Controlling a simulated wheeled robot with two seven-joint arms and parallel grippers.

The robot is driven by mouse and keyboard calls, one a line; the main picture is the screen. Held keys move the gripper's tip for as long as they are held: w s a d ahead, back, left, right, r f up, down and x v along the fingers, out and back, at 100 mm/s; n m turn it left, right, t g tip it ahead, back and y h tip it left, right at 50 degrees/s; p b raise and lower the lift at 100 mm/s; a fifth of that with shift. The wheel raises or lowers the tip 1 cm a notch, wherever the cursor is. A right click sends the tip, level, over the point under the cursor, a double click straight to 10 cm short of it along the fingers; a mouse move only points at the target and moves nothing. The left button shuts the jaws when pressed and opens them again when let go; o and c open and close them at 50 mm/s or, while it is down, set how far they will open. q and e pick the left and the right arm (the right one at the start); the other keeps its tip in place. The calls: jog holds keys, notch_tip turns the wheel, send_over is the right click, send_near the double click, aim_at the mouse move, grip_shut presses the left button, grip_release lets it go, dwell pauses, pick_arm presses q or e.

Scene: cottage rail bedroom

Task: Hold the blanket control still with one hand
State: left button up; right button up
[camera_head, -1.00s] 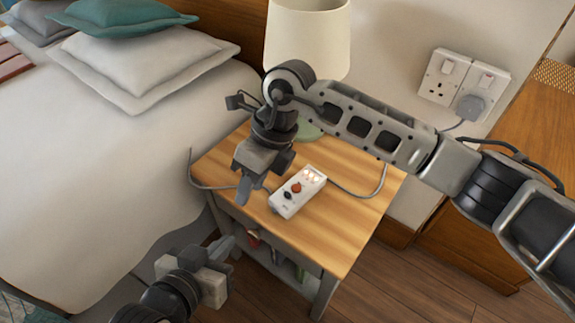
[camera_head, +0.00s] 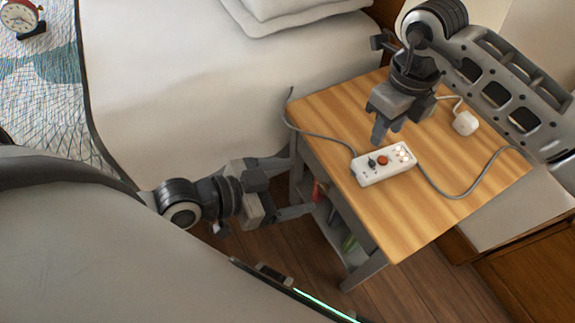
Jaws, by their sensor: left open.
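The blanket control (camera_head: 384,165) is a white box with a red button, a dark knob and small lights. It lies on the wooden bedside table (camera_head: 440,215), with a grey cable running from each end. My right gripper (camera_head: 381,130) points down just behind the control, its fingertip close to the control's back edge. I cannot tell whether it touches, and its jaw gap is hidden. My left gripper (camera_head: 290,189) is open and empty, low beside the table's left side, below the top and apart from the control.
A white plug-like piece (camera_head: 465,123) with a cable sits on the table's back right. The bed (camera_head: 200,90) borders the table on the left. A shelf under the tabletop holds a red item (camera_head: 318,191) and a green item (camera_head: 349,242). A red clock (camera_head: 21,17) stands far left.

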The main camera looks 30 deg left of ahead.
aim_at(383, 164)
pick_arm(q)
jog(key=x, duration=1.5)
jog(key=shift+w+d, duration=0.15)
jog(key=shift+w, duration=0.25)
jog(key=c, duration=1.1)
jog(key=shift+c, duration=0.2)
jog(key=shift+f, duration=0.1)
pick_arm(e)
jog(key=c, duration=0.3)
notch_tip(383, 164, down, 2)
jog(key=shift+f+m, duration=0.15)
jog(key=shift+m, duration=0.55)
grip_shut()
jog(key=shift+f, duration=2.55)
